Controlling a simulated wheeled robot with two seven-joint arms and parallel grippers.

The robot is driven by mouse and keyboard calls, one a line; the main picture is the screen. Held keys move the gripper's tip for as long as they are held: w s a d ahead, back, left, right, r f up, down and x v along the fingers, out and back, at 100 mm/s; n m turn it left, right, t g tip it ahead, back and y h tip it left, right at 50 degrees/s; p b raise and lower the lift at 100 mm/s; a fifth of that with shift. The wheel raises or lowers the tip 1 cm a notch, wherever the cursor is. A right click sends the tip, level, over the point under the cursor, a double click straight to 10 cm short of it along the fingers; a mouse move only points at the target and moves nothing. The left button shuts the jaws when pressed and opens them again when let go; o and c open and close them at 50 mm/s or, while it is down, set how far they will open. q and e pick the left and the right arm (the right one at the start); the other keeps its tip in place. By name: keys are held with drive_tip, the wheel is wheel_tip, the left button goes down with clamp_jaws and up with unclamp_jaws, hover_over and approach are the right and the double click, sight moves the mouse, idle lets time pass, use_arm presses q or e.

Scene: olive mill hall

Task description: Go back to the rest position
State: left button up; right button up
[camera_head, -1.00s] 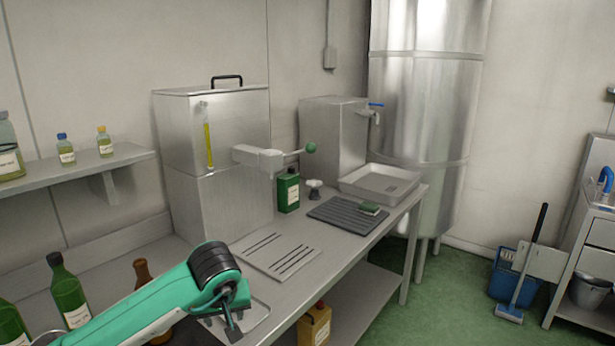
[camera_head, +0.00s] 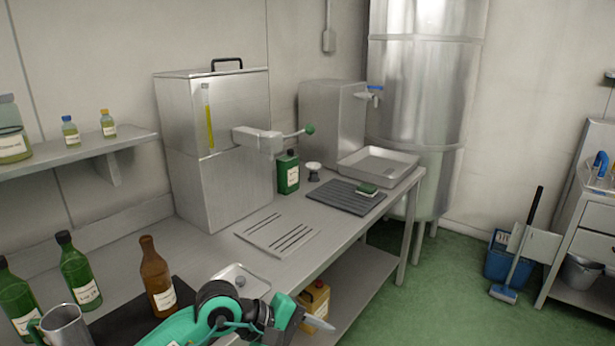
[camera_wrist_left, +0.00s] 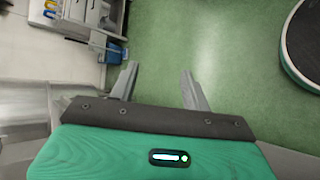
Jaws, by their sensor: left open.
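My left gripper (camera_head: 318,322) is at the bottom centre of the head view, in front of the bench's front edge. In the left wrist view its two grey fingers (camera_wrist_left: 158,72) stand apart with only green floor between them. It is open and empty. My green and black left arm comes in from the bottom of the head view. My right gripper is in neither view.
A yellow container (camera_head: 315,300) is on the lower shelf. The green floor (camera_head: 430,290) to the right is open.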

use_arm(q)
drive_tip(key=s+r+n+t+h, duration=0.3)
drive_tip(key=r+n+t+h, duration=0.3)
drive_tip(key=r+n+h, duration=0.7)
drive_tip(key=w+a+n+t+y, duration=0.1)
drive_tip(key=a+n+t+y, duration=0.4)
drive_tip(key=n, duration=0.5)
drive_tip(key=w+a+n+t+y, duration=0.2)
drive_tip(key=a+n+t+y, duration=0.25)
drive_tip(key=n+t, duration=0.4)
drive_tip(key=s+a+f+n+g+y, duration=0.1)
drive_tip(key=a+f+n+g+y, duration=0.1)
drive_tip(key=a+f+n+y, duration=0.65)
drive_tip(key=a+f+n+g+y, duration=0.25)
drive_tip(key=f+n+y, duration=0.35)
drive_tip(key=n, duration=0.6)
drive_tip(key=s+a+f+n+g+y, duration=0.1)
drive_tip(key=s+a+f+n+g, duration=0.3)
drive_tip(key=s+f+n+g, duration=0.45)
drive_tip(key=s+f+n+g+h, duration=0.1)
drive_tip(key=s+f+n+g, duration=0.25)
drive_tip(key=s+f, duration=0.85)
drive_tip(key=s+f+m+g, duration=0.1)
drive_tip(key=s+f+g, duration=0.15)
drive_tip(key=f, duration=2.75)
drive_tip(key=s+a+f+g, duration=0.1)
drive_tip(key=s+a+f, duration=0.2)
drive_tip(key=s+f, duration=1.6)
drive_tip(key=shift+s, duration=0.35)
